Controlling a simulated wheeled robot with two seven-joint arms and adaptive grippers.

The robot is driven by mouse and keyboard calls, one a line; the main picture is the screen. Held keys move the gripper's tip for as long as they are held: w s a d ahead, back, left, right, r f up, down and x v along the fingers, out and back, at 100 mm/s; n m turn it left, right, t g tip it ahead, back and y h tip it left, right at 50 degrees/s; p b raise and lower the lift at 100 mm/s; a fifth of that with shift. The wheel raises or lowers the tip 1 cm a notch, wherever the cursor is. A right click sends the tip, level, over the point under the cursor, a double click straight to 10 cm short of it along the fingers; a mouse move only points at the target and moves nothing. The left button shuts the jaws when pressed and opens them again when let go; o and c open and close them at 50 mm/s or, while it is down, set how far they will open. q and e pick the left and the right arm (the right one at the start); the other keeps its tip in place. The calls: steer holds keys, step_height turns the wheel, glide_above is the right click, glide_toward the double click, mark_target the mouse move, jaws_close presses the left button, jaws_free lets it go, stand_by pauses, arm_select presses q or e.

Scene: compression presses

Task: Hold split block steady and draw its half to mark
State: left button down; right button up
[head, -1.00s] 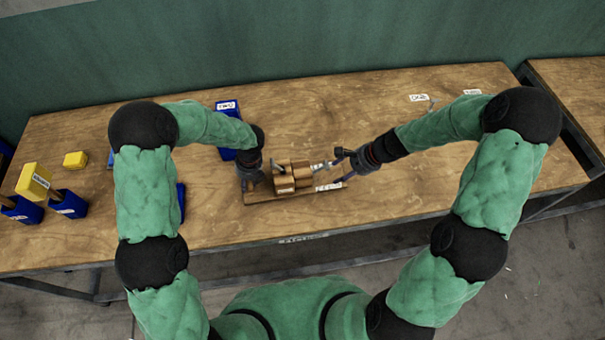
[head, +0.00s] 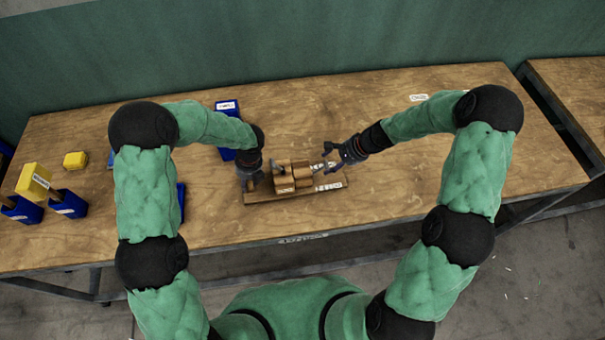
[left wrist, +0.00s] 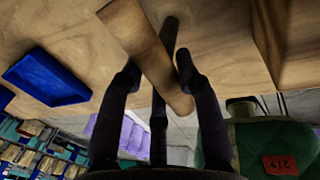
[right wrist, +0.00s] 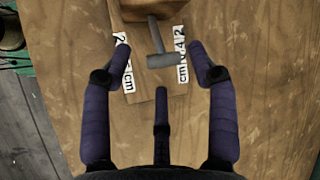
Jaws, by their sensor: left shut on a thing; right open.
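The split wooden block (head: 285,186) sits on a long wooden board (head: 262,199) near the table's front edge. My left gripper (head: 252,178) is at the block's left end; in the left wrist view its fingers are shut on a rounded wooden bar (left wrist: 150,55). A grey T-shaped handle (right wrist: 160,60) lies over the board in the right wrist view, between a left scale label (right wrist: 125,65) and a right scale label (right wrist: 181,55). My right gripper (right wrist: 156,62) is open, its fingertips on either side of the handle; I cannot tell whether they touch it.
A blue block (head: 229,153) stands behind my left gripper. Several blue and yellow pieces, including a small yellow block (head: 75,159), stand at the table's left. A white label (head: 419,97) lies at the back right. The table's right half is mostly clear.

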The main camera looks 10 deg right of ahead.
mark_target(325, 166)
steer(key=shift+x, duration=2.35)
steer(key=shift+c, duration=0.3)
steer(key=shift+d, duration=0.1)
jaws_close()
